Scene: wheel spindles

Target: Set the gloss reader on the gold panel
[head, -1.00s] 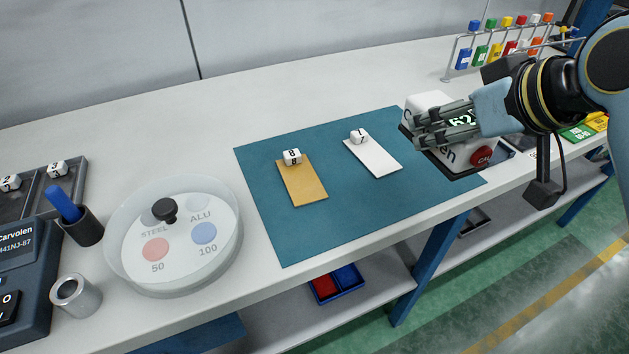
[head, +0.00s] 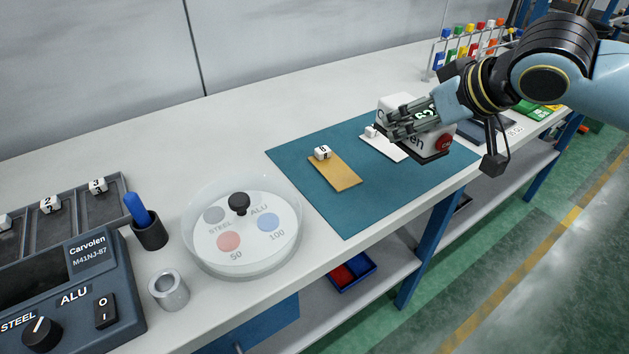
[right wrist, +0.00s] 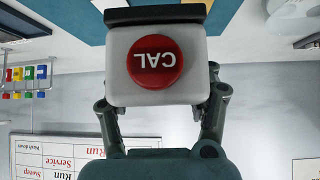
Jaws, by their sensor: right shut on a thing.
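The gloss reader (head: 437,141) is a white box with a dark base, a green display and a red CAL button. My right gripper (head: 408,122) is shut on it, and it appears held above the teal mat. In the right wrist view the reader (right wrist: 118,78) sits between the fingers (right wrist: 160,105). The gold panel (head: 338,174) lies on the mat to the left of the reader, with a white numbered block (head: 322,152) on its far end. My left gripper is not in view.
A white panel (head: 388,148) with another small block lies on the teal mat (head: 345,215), partly hidden by the reader and gripper. A round clear-lidded dish (head: 218,250) stands left of the mat. A rack of coloured tags (head: 440,62) stands at the back right.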

